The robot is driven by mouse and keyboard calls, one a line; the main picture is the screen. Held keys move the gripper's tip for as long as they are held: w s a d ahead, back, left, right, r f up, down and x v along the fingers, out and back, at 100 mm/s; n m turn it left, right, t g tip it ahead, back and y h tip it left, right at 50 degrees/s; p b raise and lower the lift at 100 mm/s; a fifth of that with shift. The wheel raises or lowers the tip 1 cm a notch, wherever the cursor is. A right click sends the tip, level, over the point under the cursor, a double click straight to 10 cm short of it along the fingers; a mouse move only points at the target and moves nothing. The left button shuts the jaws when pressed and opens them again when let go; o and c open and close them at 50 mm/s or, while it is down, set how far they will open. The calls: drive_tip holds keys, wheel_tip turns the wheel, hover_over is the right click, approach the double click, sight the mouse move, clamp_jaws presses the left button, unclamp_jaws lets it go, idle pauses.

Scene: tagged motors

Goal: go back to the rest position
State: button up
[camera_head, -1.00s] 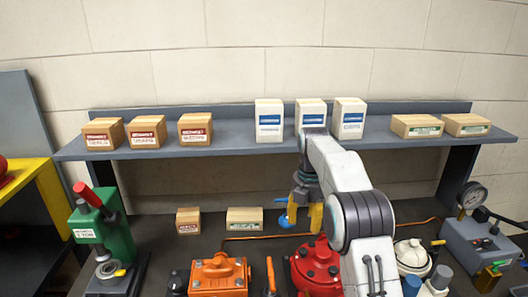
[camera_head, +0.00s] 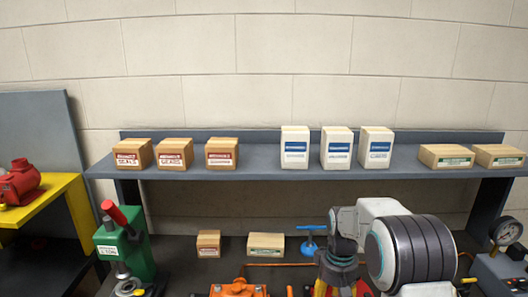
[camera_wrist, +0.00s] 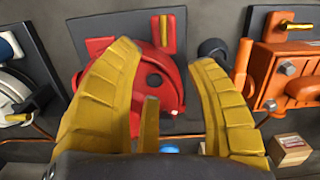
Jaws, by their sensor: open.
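My gripper (camera_wrist: 165,95) shows in the wrist view with its yellow fingers spread wide and nothing between them. Beyond the fingers is a red motor (camera_wrist: 160,82) on a dark plate, partly covered by them. An orange motor (camera_wrist: 288,65) lies to the right of it in that view. In the head view my gripper (camera_head: 338,287) is low at the lower right, mostly cut off by the bottom edge, with my arm folded beside it. The top of the orange motor (camera_head: 238,288) shows at the bottom edge to its left.
A grey shelf (camera_head: 260,162) carries several brown and white boxes. Below it stand two small boxes (camera_head: 266,246) and a blue-handled part (camera_head: 310,240). A green press (camera_head: 125,245) is at left, a gauge unit (camera_head: 507,265) at right. A red part (camera_head: 18,183) sits on a yellow stand.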

drive_tip(key=s+r+m+t+b, duration=0.1)
drive_tip(key=s+r, duration=0.4)
drive_tip(key=s, duration=0.8)
drive_tip(key=s+r+m+t+b, duration=0.1)
drive_tip(key=s+r+t, duration=0.3)
drive_tip(key=s, duration=0.8)
wheel_tip(320, 180, up, 2)
drive_tip(key=shift+s+r+t, duration=0.25)
drive_tip(key=shift+s+t, duration=0.05)
drive_tip(key=shift+s, duration=0.1)
